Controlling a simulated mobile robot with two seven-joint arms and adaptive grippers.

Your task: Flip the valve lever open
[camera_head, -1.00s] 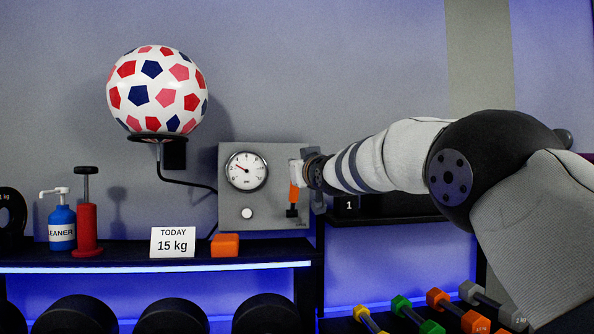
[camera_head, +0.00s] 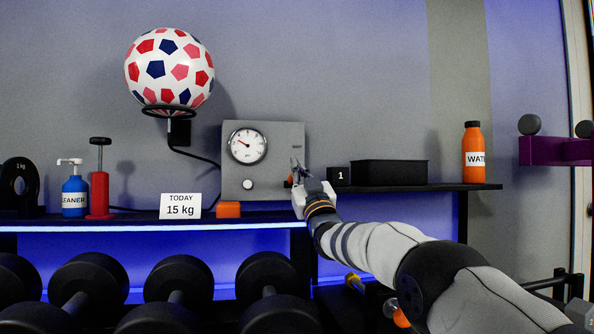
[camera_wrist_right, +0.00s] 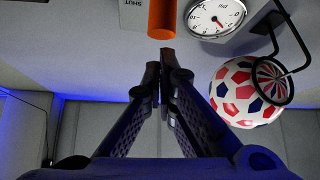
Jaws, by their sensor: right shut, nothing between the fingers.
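The grey valve panel (camera_head: 235,185) with a round gauge (camera_head: 247,146) is on the wall in the head view. The orange valve lever (camera_head: 290,180) is mostly hidden behind my right gripper (camera_head: 296,166), at the panel's lower right. In the right wrist view the lever (camera_wrist_right: 162,18) is an orange cylinder just beyond the fingertips of my right gripper (camera_wrist_right: 161,64). The fingers are shut with nothing between them. I cannot tell whether they touch the lever. A partly cut-off "SHUT" label (camera_wrist_right: 133,3) is beside it. My left gripper is not in view.
A patterned ball (camera_head: 169,70) sits on a holder left of the panel. The shelf below carries a cleaner bottle (camera_head: 75,195), a red pump (camera_head: 99,190), a "15 kg" card (camera_head: 180,206) and an orange block (camera_head: 228,210). A black tray (camera_head: 390,172) stands right of the panel.

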